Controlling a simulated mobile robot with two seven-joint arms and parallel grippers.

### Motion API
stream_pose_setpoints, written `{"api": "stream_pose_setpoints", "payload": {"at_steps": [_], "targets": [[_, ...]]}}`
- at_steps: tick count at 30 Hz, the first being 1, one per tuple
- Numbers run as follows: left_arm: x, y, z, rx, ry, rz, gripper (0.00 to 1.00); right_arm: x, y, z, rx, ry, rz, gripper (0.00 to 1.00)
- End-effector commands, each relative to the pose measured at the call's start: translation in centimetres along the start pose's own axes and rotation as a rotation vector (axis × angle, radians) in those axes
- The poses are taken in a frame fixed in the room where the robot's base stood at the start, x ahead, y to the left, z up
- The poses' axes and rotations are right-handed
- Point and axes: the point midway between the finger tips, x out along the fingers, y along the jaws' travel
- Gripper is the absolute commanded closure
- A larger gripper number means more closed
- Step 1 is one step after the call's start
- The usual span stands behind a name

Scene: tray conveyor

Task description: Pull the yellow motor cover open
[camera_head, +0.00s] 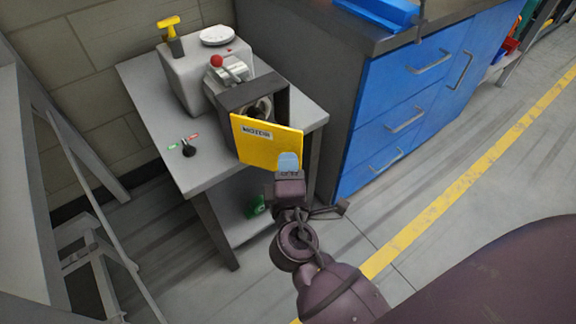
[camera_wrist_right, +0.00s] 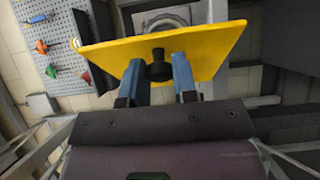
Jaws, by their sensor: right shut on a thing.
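The yellow motor cover (camera_head: 262,148), with a "MOTOR" label, stands at the front of a dark square housing (camera_head: 240,95) on the grey table. It is tilted away from the housing, and a gap shows the round motor parts inside. In the right wrist view the cover (camera_wrist_right: 215,45) spans the top, with a black knob (camera_wrist_right: 158,70) on its face. My right gripper (camera_head: 288,162) is at the cover's lower right; its blue fingers (camera_wrist_right: 160,75) are shut on the knob from both sides. My left gripper is in neither view.
The grey table (camera_head: 205,170) also bears a grey machine body with a yellow T-handle (camera_head: 169,24), a red knob (camera_head: 216,61) and a small black switch (camera_head: 188,149). A blue drawer cabinet (camera_head: 390,110) stands close on the right. Open floor lies in front.

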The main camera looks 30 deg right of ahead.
Motion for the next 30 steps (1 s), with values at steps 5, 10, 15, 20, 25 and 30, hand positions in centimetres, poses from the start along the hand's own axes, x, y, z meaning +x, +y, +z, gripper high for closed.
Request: {"api": "stream_pose_setpoints", "payload": {"at_steps": [5,10,15,20,25,30], "targets": [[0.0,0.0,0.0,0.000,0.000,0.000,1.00,0.0,0.0,0.0,0.000,-0.001,0.000,0.63],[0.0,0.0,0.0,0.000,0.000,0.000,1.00,0.0,0.0,0.0,0.001,0.000,0.000,0.48],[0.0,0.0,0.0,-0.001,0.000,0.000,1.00,0.0,0.0,0.0,0.001,0.000,0.000,0.48],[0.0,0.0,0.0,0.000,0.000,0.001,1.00,-0.8,-0.1,0.0,0.000,0.000,-0.002,0.48],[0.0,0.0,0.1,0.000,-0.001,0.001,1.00,-3.2,-0.1,0.1,0.000,0.000,-0.003,0.48],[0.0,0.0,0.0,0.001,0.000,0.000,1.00,-6.3,-0.1,0.0,-0.001,0.001,-0.003,0.48]]}}
